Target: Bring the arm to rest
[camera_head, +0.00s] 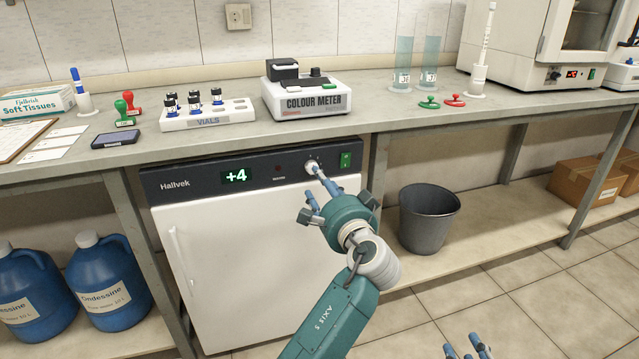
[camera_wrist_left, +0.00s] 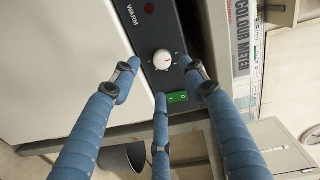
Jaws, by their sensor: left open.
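My left gripper (camera_head: 322,190) is in front of the small fridge's (camera_head: 252,262) dark control panel, near its white round knob (camera_head: 311,167). In the left wrist view the blue fingers of this gripper (camera_wrist_left: 163,88) are spread open with nothing between them. The knob (camera_wrist_left: 162,59) shows just beyond the fingertips, and the green switch (camera_wrist_left: 177,97) lies beside one finger. I cannot tell whether a fingertip touches the panel. My right gripper (camera_head: 470,347) shows only as blue fingertips at the bottom edge, away from the fridge; the rest is out of frame.
The bench above holds a vial rack (camera_head: 208,120), a colour meter (camera_head: 306,97) and two glass cylinders (camera_head: 402,62). A grey bin (camera_head: 428,222) stands right of the fridge. Blue jugs (camera_head: 106,282) stand at the left. The floor at the lower right is clear.

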